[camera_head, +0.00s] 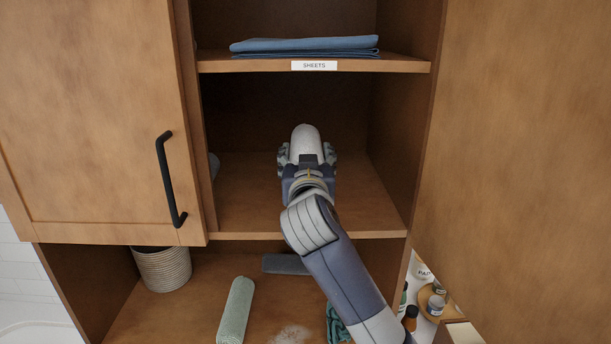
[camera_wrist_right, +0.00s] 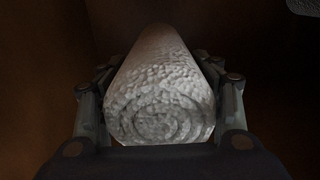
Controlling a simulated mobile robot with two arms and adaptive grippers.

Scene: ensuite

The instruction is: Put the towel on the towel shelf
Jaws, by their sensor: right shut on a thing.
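The towel is a white roll. In the head view the towel (camera_head: 306,138) shows beyond my right gripper (camera_head: 306,157), inside the middle compartment of the cabinet. In the right wrist view the towel (camera_wrist_right: 160,85) lies between the two fingers of my right gripper (camera_wrist_right: 160,95), with its spiral end toward the camera. The gripper is shut on it. The middle shelf (camera_head: 250,215) has bare board around the gripper. I cannot tell whether the towel touches the shelf. No label shows on this shelf. My left gripper is not in view.
The upper shelf, labelled SHEETS (camera_head: 314,65), holds folded blue cloths (camera_head: 305,45). The left door (camera_head: 90,110) covers part of the cabinet; the right door (camera_head: 525,150) stands open. Below are a basket (camera_head: 162,268), a green roll (camera_head: 236,310) and a dark folded cloth (camera_head: 286,264).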

